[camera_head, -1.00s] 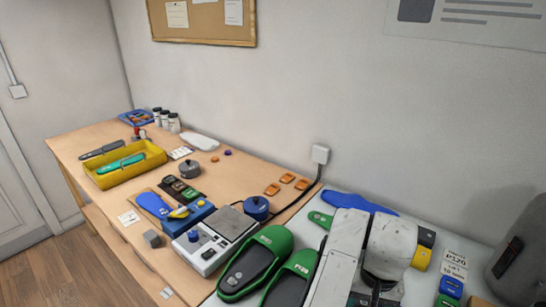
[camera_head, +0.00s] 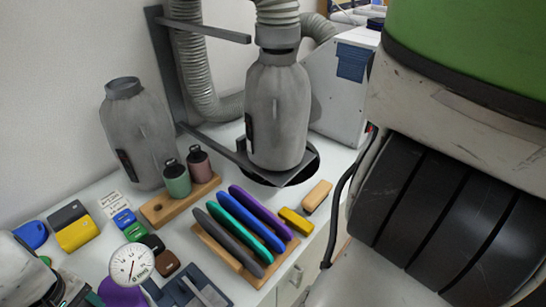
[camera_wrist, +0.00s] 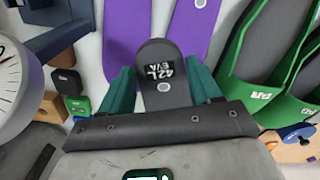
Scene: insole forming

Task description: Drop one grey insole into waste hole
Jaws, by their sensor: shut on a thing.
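In the wrist view my gripper (camera_wrist: 160,78) has teal fingers closed on both sides of a dark grey insole (camera_wrist: 158,55) with a white "42L EVA" label. The insole's rounded end points away from my wrist, over purple insoles (camera_wrist: 127,25). In the head view part of my arm shows at the lower left; the held insole cannot be made out there. Another grey insole (camera_head: 228,240) lies in a wooden rack (camera_head: 222,256).
The rack also holds green, blue and purple insoles. A dial gauge (camera_head: 132,264), small bottles (camera_head: 177,178) in a wooden block and a second grey bag (camera_head: 137,135) stand nearby. A large green-topped machine (camera_head: 460,150) fills the right. Green moulds (camera_wrist: 262,60) lie right in the wrist view.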

